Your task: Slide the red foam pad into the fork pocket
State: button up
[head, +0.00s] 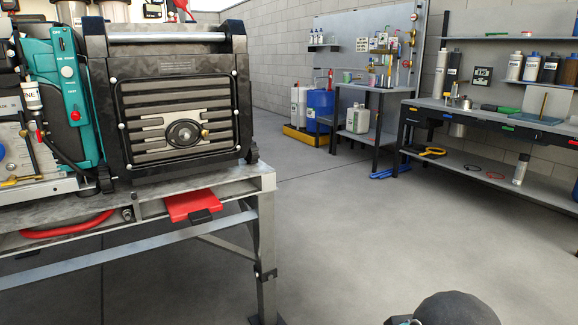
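A flat red pad (191,203), likely the red foam pad, shows at the front of the steel frame (262,220) under the machine. It sticks out towards me from below the frame's top edge, with a dark block (201,216) at its front. The slot around it looks like the fork pocket, but its inside is hidden, so I cannot tell how deep the pad sits. My gripper's fingers do not show. A dark rounded part at the bottom right looks like my own arm, and nothing shows touching the pad.
The black-framed machine (182,100) stands on the steel frame, with a teal unit (72,85) beside it. A red curved bar (68,227) lies lower left in the frame. A workbench (500,122) stands along the right. The grey floor (365,225) between is clear.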

aim_at(197, 207)
jog(key=u, duration=0.55)
jog(key=k, duration=0.65)
jog(key=u, duration=1)
jog(key=i, duration=1.35)
jog(key=z, duration=0.55)
